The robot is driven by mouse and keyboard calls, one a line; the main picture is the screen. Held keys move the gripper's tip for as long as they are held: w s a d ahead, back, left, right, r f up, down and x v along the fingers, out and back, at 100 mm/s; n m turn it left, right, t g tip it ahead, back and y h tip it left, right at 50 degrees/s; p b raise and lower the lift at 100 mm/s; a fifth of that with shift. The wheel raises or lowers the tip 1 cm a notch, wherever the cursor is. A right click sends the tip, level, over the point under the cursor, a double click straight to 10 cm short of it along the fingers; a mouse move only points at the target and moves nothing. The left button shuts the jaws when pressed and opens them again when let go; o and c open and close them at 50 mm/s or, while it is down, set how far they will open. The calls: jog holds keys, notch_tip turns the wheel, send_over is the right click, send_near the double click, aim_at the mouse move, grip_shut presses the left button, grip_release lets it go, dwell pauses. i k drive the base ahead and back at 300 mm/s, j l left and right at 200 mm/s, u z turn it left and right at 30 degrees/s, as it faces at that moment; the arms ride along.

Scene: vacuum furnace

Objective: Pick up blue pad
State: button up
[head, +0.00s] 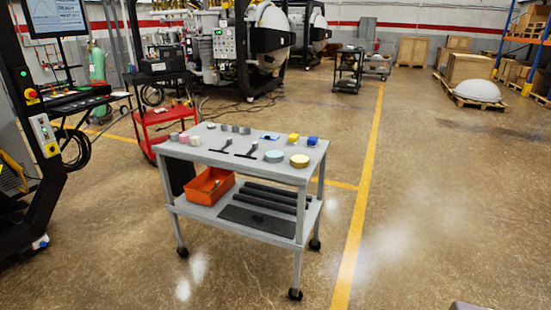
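A grey two-shelf cart (240,170) stands on casters in the middle of the head view. On its top, toward the back right, lies a small flat blue piece (269,137), which looks like the blue pad. A small blue block (312,141) stands near the right back corner, beside a yellow block (293,138). They are too small to tell more. My gripper is not in view.
The cart top also holds a pale green disc (274,156), a yellow disc (299,160), two dark T-shaped tools (247,152) and several small blocks. An orange bin (210,186) is on the lower shelf. A red cart (165,116) stands behind. Floor in front and right is clear.

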aim_at(312, 140)
jog(key=i+l+u, duration=0.3)
jog(key=i+l, duration=1)
jog(key=i, duration=0.5)
jog(key=i+l+u, duration=0.3)
jog(key=i+l, duration=1.35)
